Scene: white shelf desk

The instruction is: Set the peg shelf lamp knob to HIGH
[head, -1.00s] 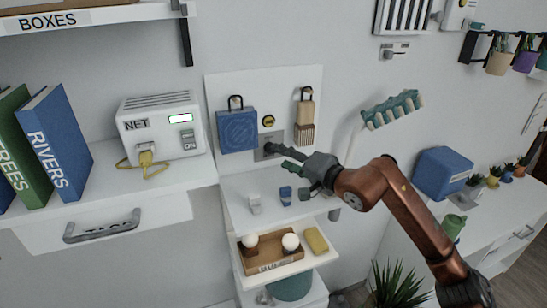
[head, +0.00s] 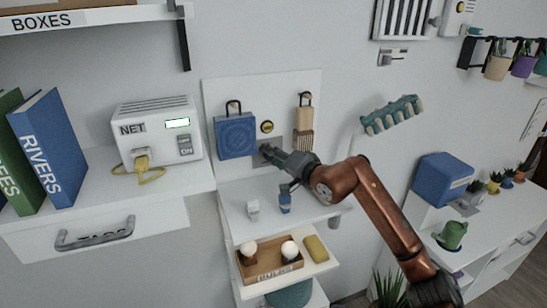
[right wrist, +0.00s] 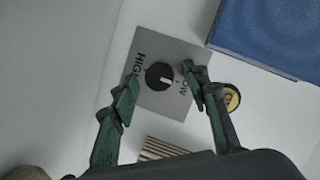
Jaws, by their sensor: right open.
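The lamp knob (right wrist: 157,76) is round and black, on a grey square plate (right wrist: 169,48) marked HIGH at left and LOW at right in the right wrist view. A small pale mark on the knob lies toward its LOW side. My right gripper (right wrist: 159,80) is open, with one green finger on each side of the knob and visible gaps between. In the head view, my right gripper (head: 272,154) reaches the plate on the peg shelf's white back panel (head: 296,88) and hides the knob. My left gripper is not in view.
A blue hanging item (head: 236,136) is left of the plate and a wooden brush (head: 304,115) is right of it. A yellow-black round item (head: 267,127) is just above.

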